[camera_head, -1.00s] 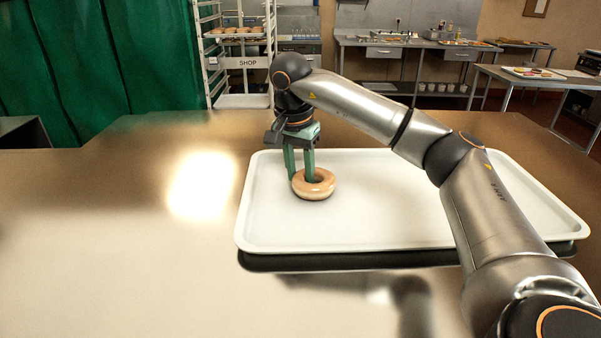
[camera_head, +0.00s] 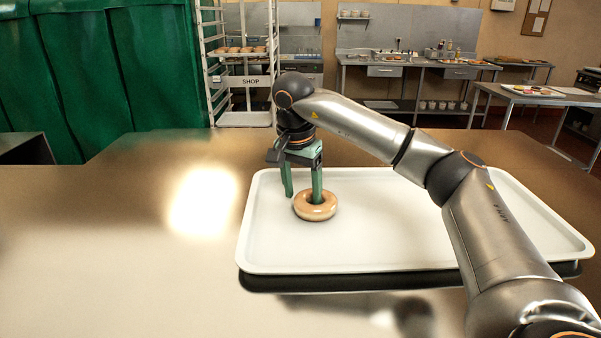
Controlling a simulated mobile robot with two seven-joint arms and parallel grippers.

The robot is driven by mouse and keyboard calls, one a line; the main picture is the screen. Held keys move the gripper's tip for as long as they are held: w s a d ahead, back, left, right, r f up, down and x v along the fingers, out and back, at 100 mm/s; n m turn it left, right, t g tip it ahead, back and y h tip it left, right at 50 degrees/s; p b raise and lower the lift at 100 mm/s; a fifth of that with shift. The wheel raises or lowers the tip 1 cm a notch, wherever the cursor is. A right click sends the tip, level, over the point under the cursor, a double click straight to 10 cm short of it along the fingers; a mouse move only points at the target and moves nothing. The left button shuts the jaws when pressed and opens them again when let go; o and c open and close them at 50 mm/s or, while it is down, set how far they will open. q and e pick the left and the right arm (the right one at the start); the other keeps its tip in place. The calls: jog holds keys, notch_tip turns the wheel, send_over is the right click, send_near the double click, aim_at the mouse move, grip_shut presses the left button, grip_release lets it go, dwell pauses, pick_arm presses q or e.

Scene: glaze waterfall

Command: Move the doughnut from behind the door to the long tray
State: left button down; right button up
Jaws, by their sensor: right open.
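One golden-brown ring doughnut (camera_head: 315,212) lies flat on the left part of the long white tray (camera_head: 400,250). My right gripper (camera_head: 302,196), with green fingers, points down at the doughnut from above. Its fingers are apart: one is in or in front of the doughnut's hole, the other is outside its left edge. I cannot tell whether either finger touches the doughnut. My left gripper is not in view.
The tray stands on a dark base on a brown, shiny counter (camera_head: 120,240), which is clear to the left.

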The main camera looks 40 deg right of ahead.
aim_at(298, 198)
notch_tip(298, 198, up, 12)
jog(key=a+p, duration=0.1)
jog(key=p, duration=0.1)
jog(key=shift+s+a+f, duration=0.2)
jog(key=shift+s+a, duration=0.15)
jog(key=shift+a, duration=0.05)
dwell(1.2)
